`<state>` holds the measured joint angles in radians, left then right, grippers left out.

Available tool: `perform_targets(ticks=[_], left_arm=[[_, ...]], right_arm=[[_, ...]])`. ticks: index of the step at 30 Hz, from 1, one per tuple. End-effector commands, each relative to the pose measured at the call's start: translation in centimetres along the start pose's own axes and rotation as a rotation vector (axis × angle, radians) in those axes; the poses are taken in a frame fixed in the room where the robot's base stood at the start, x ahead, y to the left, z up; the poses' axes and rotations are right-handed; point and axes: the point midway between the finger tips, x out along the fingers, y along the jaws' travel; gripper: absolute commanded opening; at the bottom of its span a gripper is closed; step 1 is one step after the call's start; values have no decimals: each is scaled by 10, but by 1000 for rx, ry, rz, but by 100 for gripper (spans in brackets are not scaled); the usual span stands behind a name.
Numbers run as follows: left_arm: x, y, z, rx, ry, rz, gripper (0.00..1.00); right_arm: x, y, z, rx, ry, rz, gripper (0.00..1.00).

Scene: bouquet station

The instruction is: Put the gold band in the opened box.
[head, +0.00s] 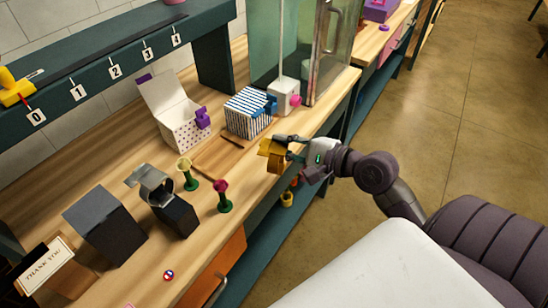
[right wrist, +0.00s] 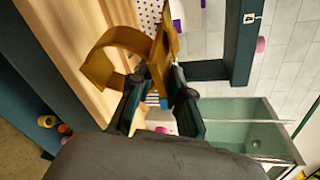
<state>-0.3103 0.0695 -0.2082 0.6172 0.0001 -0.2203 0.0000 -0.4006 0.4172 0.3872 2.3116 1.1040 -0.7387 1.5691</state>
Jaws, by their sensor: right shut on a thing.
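The gold band (head: 272,152) is a curled yellow-gold strip, held in the air at the table's front edge. My right gripper (head: 294,154) is shut on it. In the right wrist view the gold band (right wrist: 103,66) sticks out as an open loop beyond the fingertips of my right gripper (right wrist: 160,82). The opened box (head: 183,134) is white with dark dots, its lid raised at the back and a purple piece on its right side. It stands on the table left of and behind the gripper, apart from the band. My left gripper is out of view.
A blue-striped box (head: 247,115) stands behind the gripper. Green stands with a yellow top (head: 186,170) and a red top (head: 222,198) stand left of it. A dark box (head: 178,218) with a grey curled piece and another dark box (head: 103,222) are at left.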

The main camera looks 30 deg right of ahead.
Motion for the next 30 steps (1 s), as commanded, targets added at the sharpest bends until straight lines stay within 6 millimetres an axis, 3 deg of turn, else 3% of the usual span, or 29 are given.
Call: perform_targets(ticks=[6, 15, 27, 28, 30], left_arm=[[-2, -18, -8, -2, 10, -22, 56], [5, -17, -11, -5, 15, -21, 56], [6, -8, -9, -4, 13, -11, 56], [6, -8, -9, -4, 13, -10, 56], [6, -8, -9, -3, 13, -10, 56]], right_arm=[[19, 11, 3, 0, 1, 1, 0], [28, 44, -15, 1, 3, 2, 0], [29, 48, -17, -1, 2, 1, 0], [29, 47, -17, -1, 2, 1, 23], [29, 47, -17, -1, 2, 1, 35]])
